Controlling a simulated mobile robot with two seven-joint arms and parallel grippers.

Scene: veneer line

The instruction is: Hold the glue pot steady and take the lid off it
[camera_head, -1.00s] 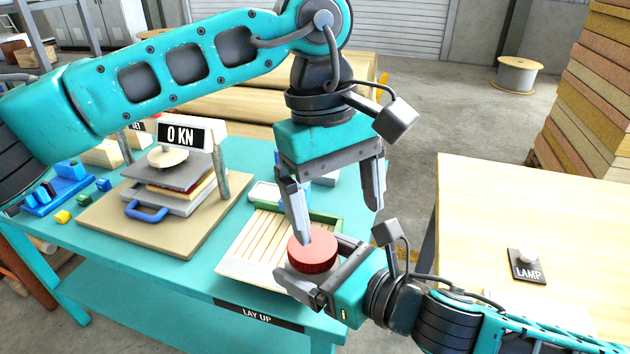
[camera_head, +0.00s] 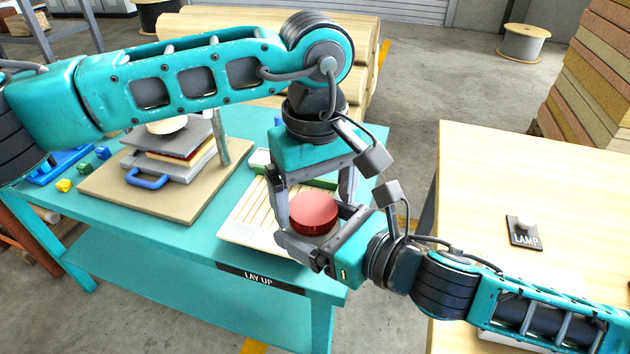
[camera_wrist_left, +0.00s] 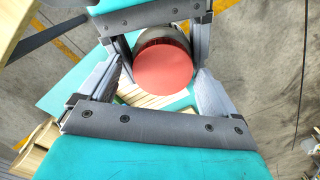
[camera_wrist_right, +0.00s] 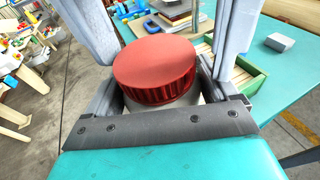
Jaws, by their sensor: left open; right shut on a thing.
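The glue pot has a red ridged lid (camera_head: 314,210) on top, above a grey body (camera_wrist_right: 187,98). My right gripper (camera_head: 322,240) is shut on the pot's body, below the lid, with a finger on each side in the right wrist view. My left gripper (camera_head: 312,200) points down from above and is open, its fingers on either side of the lid. In the left wrist view the lid (camera_wrist_left: 165,68) lies between those fingers, and I cannot tell whether they touch it. The pot looks upright. Most of its body is hidden in the head view.
A small press on a board (camera_head: 170,205) stands to the left. A pale table (camera_head: 570,190) with a lamp button (camera_head: 525,230) is at right.

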